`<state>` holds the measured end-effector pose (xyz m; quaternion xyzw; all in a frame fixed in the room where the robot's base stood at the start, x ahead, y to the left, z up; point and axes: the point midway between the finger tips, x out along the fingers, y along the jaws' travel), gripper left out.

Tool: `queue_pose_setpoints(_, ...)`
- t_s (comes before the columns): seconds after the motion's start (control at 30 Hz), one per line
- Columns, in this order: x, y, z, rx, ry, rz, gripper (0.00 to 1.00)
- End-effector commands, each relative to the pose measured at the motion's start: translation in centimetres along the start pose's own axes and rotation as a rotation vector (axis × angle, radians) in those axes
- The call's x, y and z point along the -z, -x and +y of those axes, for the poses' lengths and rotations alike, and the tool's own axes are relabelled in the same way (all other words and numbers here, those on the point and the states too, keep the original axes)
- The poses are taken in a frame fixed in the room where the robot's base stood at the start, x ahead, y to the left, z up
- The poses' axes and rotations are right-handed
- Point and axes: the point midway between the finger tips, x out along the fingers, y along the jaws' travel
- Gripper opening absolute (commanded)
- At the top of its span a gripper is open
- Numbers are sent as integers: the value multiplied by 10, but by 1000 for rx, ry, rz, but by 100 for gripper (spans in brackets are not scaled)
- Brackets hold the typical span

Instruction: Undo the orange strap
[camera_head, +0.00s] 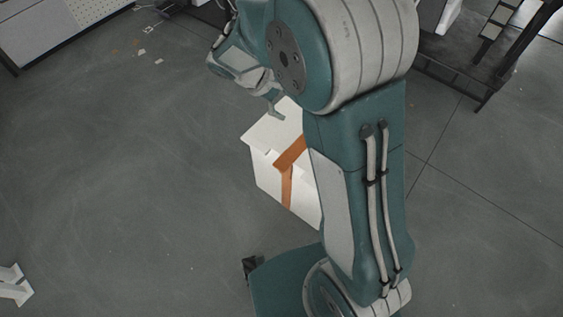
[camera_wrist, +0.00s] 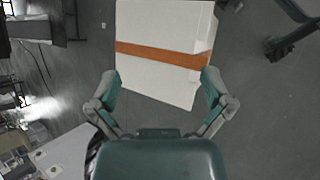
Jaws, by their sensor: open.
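An orange strap (camera_head: 291,155) runs over the top and down the side of a white box (camera_head: 272,188) on the floor. My arm hides the right part of the box in the head view. In the wrist view the strap (camera_wrist: 160,54) crosses the white box (camera_wrist: 155,82) from side to side. My gripper (camera_wrist: 162,82) is open, its two fingers apart on either side of the box's near part in the picture. The fingers look empty, and I cannot tell how far they are from the box. In the head view a finger of my gripper (camera_head: 274,105) shows above the box's back edge.
Grey floor (camera_head: 130,190) lies clear left of the box. A white cabinet (camera_head: 50,40) stands at the top left, with small scraps near it. A dark metal frame (camera_head: 460,75) stands at the top right. A white object (camera_head: 14,284) lies at the lower left.

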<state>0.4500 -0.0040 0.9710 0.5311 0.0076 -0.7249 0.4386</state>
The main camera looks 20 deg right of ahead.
Motion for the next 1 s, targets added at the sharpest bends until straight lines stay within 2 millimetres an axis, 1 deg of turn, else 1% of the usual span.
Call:
queue_pose_setpoints(0.03,16,-10,-4,-28,49,-36,100)
queue_pose_setpoints(0.1,35,-22,-6,-71,107,-78,100)
queue_pose_setpoints(0.27,79,-50,-19,-176,241,-170,100)
queue_pose_setpoints(0.4,115,-78,-35,-273,357,-243,100)
queue_pose_setpoints(0.47,130,-90,-43,-316,406,-273,100)
queue_pose_setpoints(0.57,154,-112,-60,-390,487,-320,100)
queue_pose_setpoints(0.7,184,-143,-88,-498,600,-382,100)
queue_pose_setpoints(0.87,212,-183,-125,-627,728,-441,100)
queue_pose_setpoints(1.0,230,-220,-160,-743,837,-486,100)
